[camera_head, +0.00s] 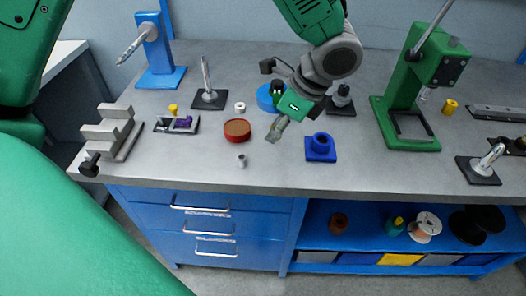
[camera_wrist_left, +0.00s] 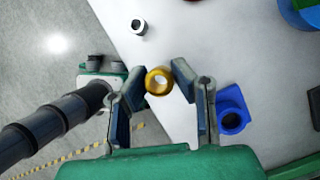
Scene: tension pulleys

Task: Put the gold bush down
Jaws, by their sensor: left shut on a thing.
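The gold bush (camera_wrist_left: 158,81) is a small ring held between the fingertips of my left gripper (camera_wrist_left: 157,78) in the left wrist view. I look into its open end. In the head view my left gripper (camera_head: 275,133) points down over the grey bench, near its front edge, and the bush is not distinguishable there. I cannot tell whether the bush touches the bench top. My right gripper is not in view.
A blue block with a round boss (camera_head: 321,148) stands right of my left gripper. A small pale bush (camera_head: 242,160) and a red-brown round tray (camera_head: 237,130) are to its left. The bench's front edge (camera_head: 260,190) is close. Bare bench lies between them.

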